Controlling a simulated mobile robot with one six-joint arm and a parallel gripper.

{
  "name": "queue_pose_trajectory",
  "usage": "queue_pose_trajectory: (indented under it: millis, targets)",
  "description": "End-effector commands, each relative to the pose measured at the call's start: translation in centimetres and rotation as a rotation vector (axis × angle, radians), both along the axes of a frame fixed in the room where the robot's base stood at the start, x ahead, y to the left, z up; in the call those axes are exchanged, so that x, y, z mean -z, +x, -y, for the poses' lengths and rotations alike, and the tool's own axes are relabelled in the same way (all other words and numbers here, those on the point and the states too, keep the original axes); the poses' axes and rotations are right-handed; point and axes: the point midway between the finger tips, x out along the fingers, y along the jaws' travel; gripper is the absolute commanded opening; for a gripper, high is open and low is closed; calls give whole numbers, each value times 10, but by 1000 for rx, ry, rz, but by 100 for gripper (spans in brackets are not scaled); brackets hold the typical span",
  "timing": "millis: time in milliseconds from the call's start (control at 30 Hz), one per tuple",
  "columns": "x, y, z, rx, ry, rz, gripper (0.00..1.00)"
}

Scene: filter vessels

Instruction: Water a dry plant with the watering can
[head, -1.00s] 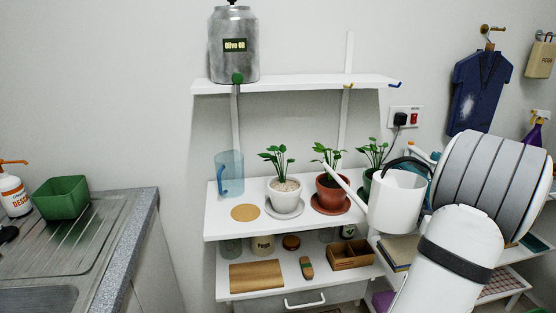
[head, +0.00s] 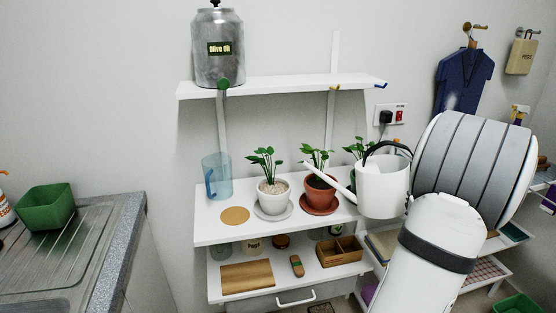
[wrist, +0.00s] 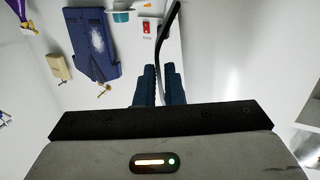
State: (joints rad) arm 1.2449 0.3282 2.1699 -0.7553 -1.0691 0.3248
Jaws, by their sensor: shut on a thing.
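The white watering can (head: 382,188), with a black handle (head: 388,147), hangs in the air at the shelf's right, roughly upright. Its long spout (head: 330,178) points up-left and its tip shows in front of the middle plant. That plant stands in a terracotta pot (head: 320,195) with dark soil. Left of it a plant stands in a white pot (head: 273,194) with pale soil. A third plant (head: 360,149) is mostly hidden behind the can. In the wrist view, my gripper (wrist: 157,85) is shut on the black handle (wrist: 165,35); in the head view my arm hides it. No water shows.
A blue clear jug (head: 217,175) and a cork mat (head: 235,215) are left on the white shelf (head: 215,232). An olive oil drum (head: 218,60) stands on the upper shelf. A wooden box (head: 340,252) is below. A sink counter (head: 100,235) lies left, with a gap between.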

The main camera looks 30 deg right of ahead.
Motion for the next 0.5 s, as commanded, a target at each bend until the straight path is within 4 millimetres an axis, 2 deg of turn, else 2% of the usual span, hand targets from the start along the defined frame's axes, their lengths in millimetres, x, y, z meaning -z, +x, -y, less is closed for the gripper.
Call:
queue_pose_trajectory:
  millis: [33, 200, 500]
  targets:
    - [-21, 2, -3, -1, -28, -13, 0]
    - [-56, 9, -11, -1, -117, -78, 0]
    - [-93, 19, -25, 0, -222, -157, 0]
